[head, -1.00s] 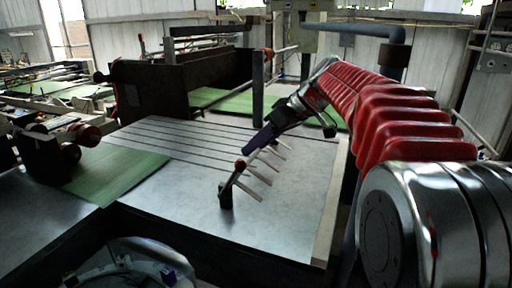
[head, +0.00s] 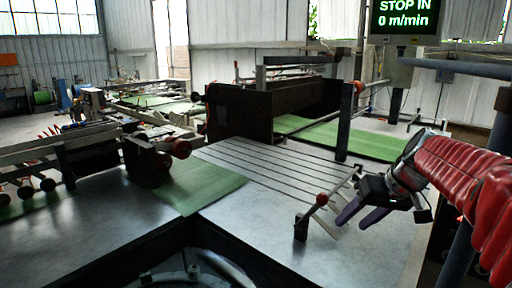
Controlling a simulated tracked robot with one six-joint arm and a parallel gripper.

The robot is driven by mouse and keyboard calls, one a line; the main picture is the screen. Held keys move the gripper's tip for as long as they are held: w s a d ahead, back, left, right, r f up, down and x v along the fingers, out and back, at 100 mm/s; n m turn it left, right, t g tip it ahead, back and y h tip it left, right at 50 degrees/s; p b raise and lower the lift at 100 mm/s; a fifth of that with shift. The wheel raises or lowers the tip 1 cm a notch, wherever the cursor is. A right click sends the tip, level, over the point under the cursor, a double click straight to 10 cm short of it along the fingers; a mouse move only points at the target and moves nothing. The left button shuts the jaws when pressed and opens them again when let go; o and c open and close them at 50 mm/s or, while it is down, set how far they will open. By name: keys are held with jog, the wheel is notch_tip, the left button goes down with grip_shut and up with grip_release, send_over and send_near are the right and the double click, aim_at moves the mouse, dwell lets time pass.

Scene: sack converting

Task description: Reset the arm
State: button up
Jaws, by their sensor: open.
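My arm, in a red ribbed sleeve, reaches in from the right side of the head view. My gripper (head: 358,219) is at its end, above the right part of the grey metal table (head: 266,232). Its two dark purple fingers are spread apart, with nothing between them. A thin rod with a red ball (head: 322,199) on a small dark post stands just left of the fingers. I cannot tell whether the gripper touches it.
Green sheet material (head: 201,187) lies on the table's left part, beside slats. A dark machine housing (head: 240,114) and a grey post (head: 345,122) stand behind. A screen (head: 405,17) reads "STOP IN 0 m/min". Rollers (head: 150,160) are at left. Open floor lies at far left.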

jog(key=s+a+f+h, duration=0.1)
jog(key=s+a+f, duration=0.1)
jog(key=s, duration=0.6)
jog(key=s+a+f+h, duration=0.1)
jog(key=s+a+f, duration=0.2)
jog(key=s, duration=0.5)
jog(key=s+a+f+h, duration=0.1)
jog(key=s+a+f, duration=0.2)
jog(key=s, duration=0.5)
jog(key=shift+a+t, duration=0.3)
jog(key=shift+a, duration=0.3)
